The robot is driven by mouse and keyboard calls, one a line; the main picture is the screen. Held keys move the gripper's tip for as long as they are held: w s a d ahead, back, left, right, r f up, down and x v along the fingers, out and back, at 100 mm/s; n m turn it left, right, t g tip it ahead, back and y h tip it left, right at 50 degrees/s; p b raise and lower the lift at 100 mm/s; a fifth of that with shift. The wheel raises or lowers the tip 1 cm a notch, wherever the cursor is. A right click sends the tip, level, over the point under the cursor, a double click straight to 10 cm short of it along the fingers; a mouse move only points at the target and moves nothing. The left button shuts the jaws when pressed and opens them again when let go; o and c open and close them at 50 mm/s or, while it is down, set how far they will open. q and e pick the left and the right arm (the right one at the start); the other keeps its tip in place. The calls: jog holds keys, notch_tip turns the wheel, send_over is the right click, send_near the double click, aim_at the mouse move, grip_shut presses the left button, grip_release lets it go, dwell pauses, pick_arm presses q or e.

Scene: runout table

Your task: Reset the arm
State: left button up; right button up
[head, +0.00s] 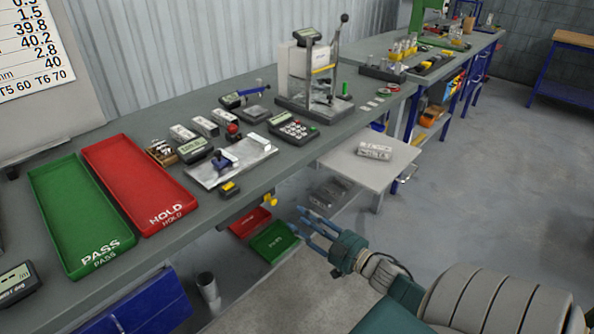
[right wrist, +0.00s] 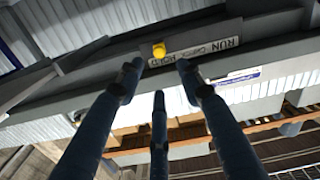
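My right arm comes in from the lower right of the head view. Its gripper (head: 303,224) has blue fingers that point left toward the front of the bench, and it is in free air in front of and below the bench's edge. In the right wrist view the three fingers of the gripper (right wrist: 158,78) are spread apart with nothing between them. A yellow knob (right wrist: 158,50) and a label plate (right wrist: 205,48) on the bench's front lie beyond the fingertips. My left gripper is not in view.
The grey bench (head: 222,208) carries a green PASS tray (head: 75,215), a red HOLD tray (head: 140,185), gauges and a lever press (head: 308,75). A small side table (head: 350,170) stands right of my gripper. The yellow knob (head: 270,200) juts from the bench front. Open floor (head: 480,190) lies right.

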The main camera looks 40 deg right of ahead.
jog(key=s+a+f+m+g+h, duration=0.15)
jog(key=s+f+g, duration=0.35)
jog(key=f, duration=1)
jog(key=s+a+f+m+g+h, duration=0.15)
jog(key=s+f, duration=0.55)
jog(key=f, duration=0.8)
jog(key=s+a+f+g, duration=0.3)
jog(key=s+a+f, duration=0.3)
jog(key=s, duration=0.4)
jog(key=s+a+f+n+g+y, duration=0.1)
jog(key=s+a+f+g, duration=0.3)
jog(key=s, duration=0.6)
jog(key=s+a+f+n+g, duration=0.1)
jog(key=s+a+f+g, duration=0.2)
jog(key=s+a+f, duration=0.5)
notch_tip(320, 180, down, 2)
jog(key=shift+s+a+f, duration=0.1)
jog(key=shift+s+a, duration=0.25)
jog(key=shift+s, duration=0.6)
jog(key=shift+g, duration=0.25)
